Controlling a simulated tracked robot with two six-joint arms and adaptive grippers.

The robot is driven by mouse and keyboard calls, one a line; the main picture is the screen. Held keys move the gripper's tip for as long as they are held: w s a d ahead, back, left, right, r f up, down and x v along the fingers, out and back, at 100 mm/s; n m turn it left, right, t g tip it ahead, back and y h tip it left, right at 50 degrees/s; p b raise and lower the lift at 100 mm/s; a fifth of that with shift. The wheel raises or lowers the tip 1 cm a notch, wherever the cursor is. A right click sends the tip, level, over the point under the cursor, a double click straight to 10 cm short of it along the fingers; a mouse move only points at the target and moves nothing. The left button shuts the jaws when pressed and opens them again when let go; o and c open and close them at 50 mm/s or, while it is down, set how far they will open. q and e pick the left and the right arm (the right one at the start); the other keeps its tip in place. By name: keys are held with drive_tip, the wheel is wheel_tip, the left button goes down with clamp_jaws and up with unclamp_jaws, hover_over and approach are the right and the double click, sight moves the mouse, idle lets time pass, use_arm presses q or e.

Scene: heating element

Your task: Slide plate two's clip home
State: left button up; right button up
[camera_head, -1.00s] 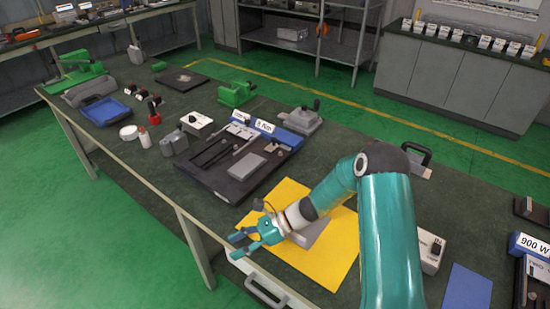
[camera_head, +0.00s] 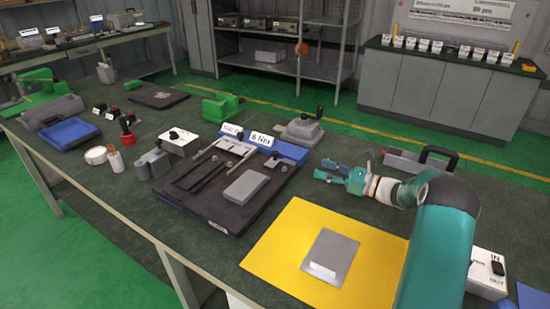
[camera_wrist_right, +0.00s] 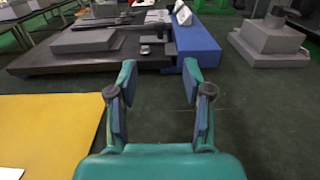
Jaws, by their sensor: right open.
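The black fixture board (camera_head: 215,213) lies on the table, with a blue block (camera_head: 287,150) labelled "6 N·m" along its back edge. On the board are a grey block (camera_head: 246,187), dark bars (camera_head: 196,172) and small metal fittings (camera_head: 238,148). A flat grey plate with a white label (camera_head: 331,255) lies on the yellow mat (camera_head: 280,247). I cannot tell which piece is plate two or its clip. My right gripper (camera_head: 325,170) is open and empty, right of the board; the right wrist view shows its fingers apart (camera_wrist_right: 158,85), facing the blue block's end (camera_wrist_right: 200,66). My left gripper is not in view.
A grey stepped block with a knob (camera_head: 300,130) stands behind the board. A toolbox-like case with a black handle (camera_head: 420,160) lies behind my right arm. A white box marked "IN" and "OUT" (camera_head: 487,272) is at right. Dark table is bare around my gripper.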

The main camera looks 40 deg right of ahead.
sight(273, 159)
drive_tip(key=p+x, duration=0.2)
drive_tip(key=x, duration=1.4)
drive_tip(key=shift+w+p, duration=0.1)
drive_tip(key=shift+p, duration=0.2)
drive_tip(key=shift+c, duration=0.3)
clamp_jaws()
